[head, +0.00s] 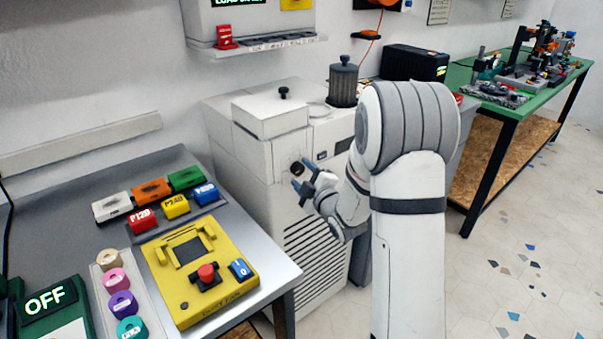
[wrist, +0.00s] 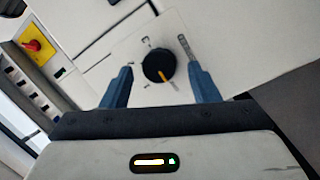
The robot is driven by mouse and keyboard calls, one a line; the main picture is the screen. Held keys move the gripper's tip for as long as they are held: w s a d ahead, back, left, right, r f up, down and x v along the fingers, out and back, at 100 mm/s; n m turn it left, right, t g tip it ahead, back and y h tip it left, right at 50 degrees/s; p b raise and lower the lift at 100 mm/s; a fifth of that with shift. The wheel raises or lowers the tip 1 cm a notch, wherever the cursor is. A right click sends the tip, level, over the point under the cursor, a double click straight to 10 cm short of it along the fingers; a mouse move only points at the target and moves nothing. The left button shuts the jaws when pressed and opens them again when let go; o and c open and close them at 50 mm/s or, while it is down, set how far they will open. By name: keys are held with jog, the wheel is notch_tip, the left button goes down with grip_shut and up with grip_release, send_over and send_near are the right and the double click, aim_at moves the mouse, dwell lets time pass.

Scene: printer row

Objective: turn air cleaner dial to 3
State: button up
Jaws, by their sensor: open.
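The air cleaner (head: 258,152) is the pale cabinet left of my arm in the head view. Its dial (wrist: 158,66) is a round black knob with a yellow pointer line, on a light plate with small marks around it. In the wrist view the pointer aims toward the lower right; the marks are too small to read. The dial also shows in the head view (head: 297,168). My gripper (wrist: 158,82) is open, with its blue fingers on either side of the dial. I cannot tell whether either finger touches it. In the head view my gripper (head: 304,189) is just before the cabinet's front.
A grey table (head: 60,190) with a yellow fixture (head: 200,270) and coloured blocks stands at the left. A green-topped bench (head: 520,100) is at the back right. A dark canister (head: 343,85) stands on the cabinet. The floor (head: 500,240) at the right is clear.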

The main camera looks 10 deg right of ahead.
jog(key=shift+w+a, duration=0.2)
jog(key=shift+w, duration=0.3)
jog(key=shift+c, duration=0.2)
jog(key=c, duration=0.9)
